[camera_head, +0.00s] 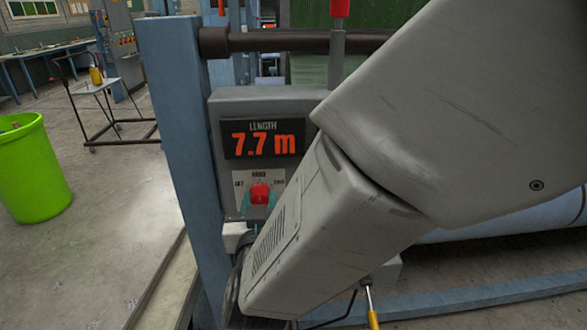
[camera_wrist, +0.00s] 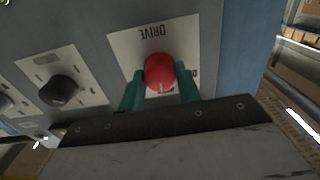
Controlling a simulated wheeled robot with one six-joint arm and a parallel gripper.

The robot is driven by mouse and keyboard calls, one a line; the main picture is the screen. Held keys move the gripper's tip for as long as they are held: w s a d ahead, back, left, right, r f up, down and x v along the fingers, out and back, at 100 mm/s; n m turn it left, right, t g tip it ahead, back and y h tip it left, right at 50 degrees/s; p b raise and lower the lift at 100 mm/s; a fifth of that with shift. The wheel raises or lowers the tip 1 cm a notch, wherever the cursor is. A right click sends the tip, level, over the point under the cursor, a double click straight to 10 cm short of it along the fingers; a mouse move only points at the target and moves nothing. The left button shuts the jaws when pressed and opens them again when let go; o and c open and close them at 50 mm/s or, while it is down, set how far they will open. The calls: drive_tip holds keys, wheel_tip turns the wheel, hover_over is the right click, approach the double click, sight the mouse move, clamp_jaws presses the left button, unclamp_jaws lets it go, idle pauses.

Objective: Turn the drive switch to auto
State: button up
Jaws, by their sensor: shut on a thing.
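The drive switch is a red knob (camera_wrist: 160,72) on a pale plate (camera_wrist: 122,50) that reads DRIVE, upside down in the wrist view. A pale mark on the knob points toward the bottom of that picture. My gripper (camera_wrist: 160,82) has its two teal fingers on either side of the knob, shut on it. In the head view the red knob (camera_head: 260,193) sits below the length display, with a teal finger (camera_head: 250,212) showing beside it. Small labels stand left, above and right of the knob, too blurred to read surely. My arm hides the panel's lower right.
A display (camera_head: 263,139) on the grey box reads LENGTH 7.7 m. Black knobs (camera_wrist: 62,92) sit beside the drive plate in the wrist view. A blue post (camera_head: 178,150) stands left of the box. A green bin (camera_head: 32,170) and a trolley (camera_head: 97,87) stand further left.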

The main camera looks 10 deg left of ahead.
drive_tip(key=m, duration=1.1)
idle(0.3)
drive_tip(key=shift+m, duration=0.3)
drive_tip(key=shift+f, duration=0.1)
drive_tip(key=o, duration=1)
drive_tip(key=shift+c, duration=0.2)
drive_tip(key=shift+s+d, duration=0.1)
drive_tip(key=shift+s, duration=0.05)
drive_tip(key=v, duration=0.7)
drive_tip(key=shift+s, duration=0.25)
